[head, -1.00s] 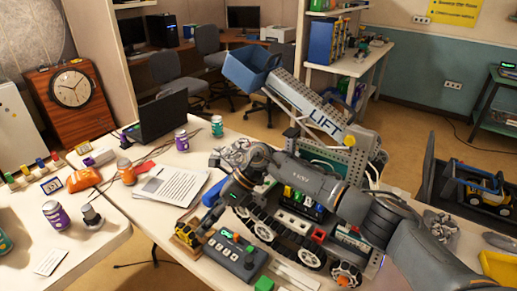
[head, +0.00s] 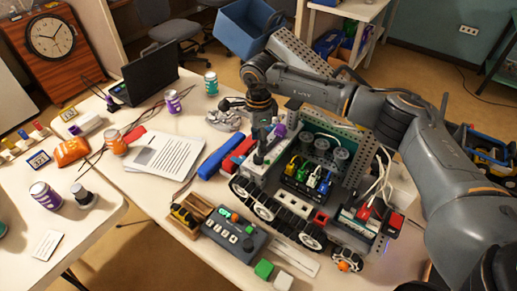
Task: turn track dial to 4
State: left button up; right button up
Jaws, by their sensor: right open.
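The robot on wheels (head: 265,200) stands on the white table, with several coloured parts in its middle and a perforated grey frame. My right gripper (head: 261,150) points down over a light panel (head: 252,170) at the robot's left end. The gripper is open and dark against small dark parts there, so I cannot tell whether it touches anything. The track dial is not clearly visible; its marks and setting cannot be read. A grey control box (head: 235,235) with green, orange and white buttons lies in front of the robot. My left gripper is out of view.
Papers (head: 167,155), a blue bar (head: 217,158) and a red bar (head: 239,153) lie left of the robot. A laptop (head: 148,77) and cans stand behind. Green (head: 264,269) and white blocks lie at the front edge. My right arm spans the back right.

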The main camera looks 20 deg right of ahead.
aim_at(258, 159)
notch_tip(258, 159, down, 5)
jog(key=shift+w+r+p, duration=0.1)
jog(key=shift+r+p, duration=0.05)
jog(key=shift+p, duration=0.45)
jog(key=shift+f, duration=0.75)
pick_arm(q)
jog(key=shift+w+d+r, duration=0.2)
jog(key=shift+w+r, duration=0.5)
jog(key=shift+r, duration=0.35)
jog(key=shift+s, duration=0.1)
pick_arm(e)
jog(key=shift+c, duration=0.4)
grip_shut()
